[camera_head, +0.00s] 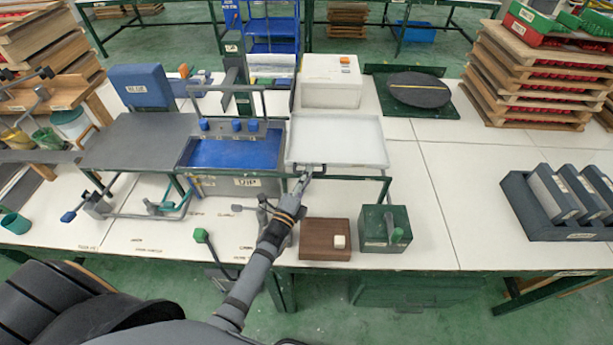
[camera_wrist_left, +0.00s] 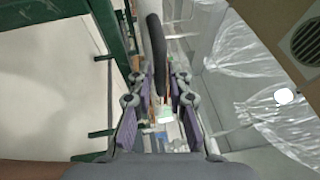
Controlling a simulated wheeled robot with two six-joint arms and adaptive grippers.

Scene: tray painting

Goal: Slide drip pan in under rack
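A pale shallow pan (camera_head: 337,143), apparently the drip pan, lies right of the blue dip tank (camera_head: 232,152). A green rack rail (camera_head: 345,177) runs along its front; I cannot tell whether the pan is under or on the rack. My left gripper (camera_head: 304,178) is at the pan's front edge, by a small dark handle (camera_head: 314,169). In the left wrist view a dark curved bar (camera_wrist_left: 155,45) lies between the spread fingers of my left gripper (camera_wrist_left: 158,82). Gaps show beside the bar, and contact is not clear. My right gripper is not in view.
A brown block (camera_head: 325,239) and a green box (camera_head: 384,229) stand in front of the pan. A white box (camera_head: 331,81) stands behind it, and a dark turntable (camera_head: 419,89) at back right. The white tabletop (camera_head: 445,185) right of the pan is clear.

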